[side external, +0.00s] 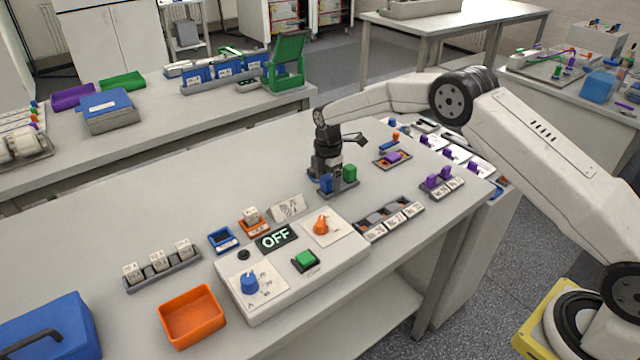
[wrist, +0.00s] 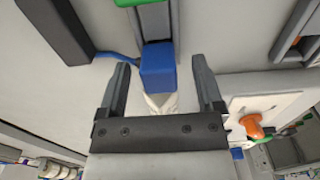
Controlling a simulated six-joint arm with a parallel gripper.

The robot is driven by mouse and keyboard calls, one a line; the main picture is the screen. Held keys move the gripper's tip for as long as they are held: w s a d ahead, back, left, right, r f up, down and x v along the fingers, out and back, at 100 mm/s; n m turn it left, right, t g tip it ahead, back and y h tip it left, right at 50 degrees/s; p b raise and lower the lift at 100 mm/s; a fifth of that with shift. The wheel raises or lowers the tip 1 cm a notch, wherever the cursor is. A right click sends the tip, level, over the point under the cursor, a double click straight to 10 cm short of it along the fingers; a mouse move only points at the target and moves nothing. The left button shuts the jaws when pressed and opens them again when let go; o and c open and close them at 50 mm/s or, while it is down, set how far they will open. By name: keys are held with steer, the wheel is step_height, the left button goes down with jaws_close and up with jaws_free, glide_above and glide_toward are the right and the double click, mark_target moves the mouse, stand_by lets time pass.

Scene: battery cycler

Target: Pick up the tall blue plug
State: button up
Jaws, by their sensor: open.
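The tall blue plug (side external: 326,183) stands in a dark holder on the bench, to the left of a green plug (side external: 350,173). In the wrist view the blue plug (wrist: 158,68) sits between my two fingers, with a visible gap on each side. My gripper (wrist: 162,68) is open and points down at the plug. In the side view my gripper (side external: 327,162) is right above and behind the blue plug. Its fingertips are partly hidden there. The green plug also shows at the top edge of the wrist view (wrist: 141,2).
A control box (side external: 345,248) with an OFF display, knobs and a green button stands in front. An orange bin (side external: 192,317) is at front left. A rack of labelled blocks (side external: 390,218) and a tray with a purple piece (side external: 392,158) lie to the right. The bench left of the plugs is clear.

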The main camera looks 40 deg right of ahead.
steer(key=shift+f, duration=0.45)
jaws_close()
